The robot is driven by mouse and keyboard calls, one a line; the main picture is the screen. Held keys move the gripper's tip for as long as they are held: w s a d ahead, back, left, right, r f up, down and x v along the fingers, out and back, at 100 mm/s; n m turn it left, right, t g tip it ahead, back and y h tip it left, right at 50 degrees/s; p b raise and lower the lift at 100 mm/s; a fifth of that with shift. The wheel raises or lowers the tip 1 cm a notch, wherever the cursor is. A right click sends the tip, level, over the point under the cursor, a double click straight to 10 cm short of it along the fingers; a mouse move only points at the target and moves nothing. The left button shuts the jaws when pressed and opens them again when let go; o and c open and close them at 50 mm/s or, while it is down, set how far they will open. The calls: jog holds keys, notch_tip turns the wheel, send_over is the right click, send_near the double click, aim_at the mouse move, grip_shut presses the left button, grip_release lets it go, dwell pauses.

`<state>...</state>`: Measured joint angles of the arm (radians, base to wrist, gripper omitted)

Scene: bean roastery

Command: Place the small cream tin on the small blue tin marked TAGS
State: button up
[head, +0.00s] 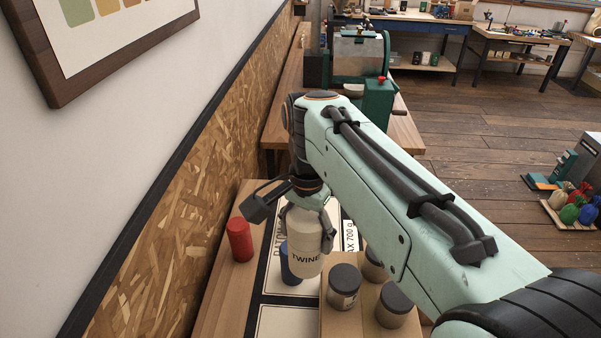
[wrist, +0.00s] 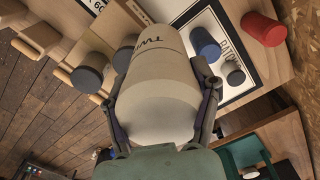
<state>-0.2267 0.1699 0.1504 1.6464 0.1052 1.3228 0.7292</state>
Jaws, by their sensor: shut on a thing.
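The cream tin (head: 304,240), marked TWINE, is held upright in my gripper (head: 307,218) above the table. In the wrist view the cream tin (wrist: 158,90) fills the middle, between the fingers of my gripper (wrist: 160,112). The blue tin (head: 288,272) stands on the table mat, partly hidden behind the cream tin in the head view. In the wrist view the blue tin (wrist: 205,45) shows to the right of the cream tin, apart from it. No marking is readable on the blue tin.
A red tin (head: 239,240) stands left of the blue tin. Several dark-lidded jars, one of them here (head: 344,287), stand to the right on a wooden board. The printed mat (head: 287,318) has some bare room in front. An OSB-panelled wall (head: 170,240) borders the left side.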

jog(key=shift+w+a+f, duration=0.65)
jog(key=shift+w+f, duration=1.5)
jog(key=shift+w, duration=0.05)
jog(key=shift+w+a+f, duration=0.6)
jog(key=shift+w+f, duration=1.6)
jog(key=shift+w+a+f, duration=0.65)
jog(key=shift+w+f, duration=1.5)
jog(key=shift+w, duration=0.05)
jog(key=o, duration=1.2)
jog(key=shift+f, duration=0.15)
jog(key=shift+o, duration=0.2)
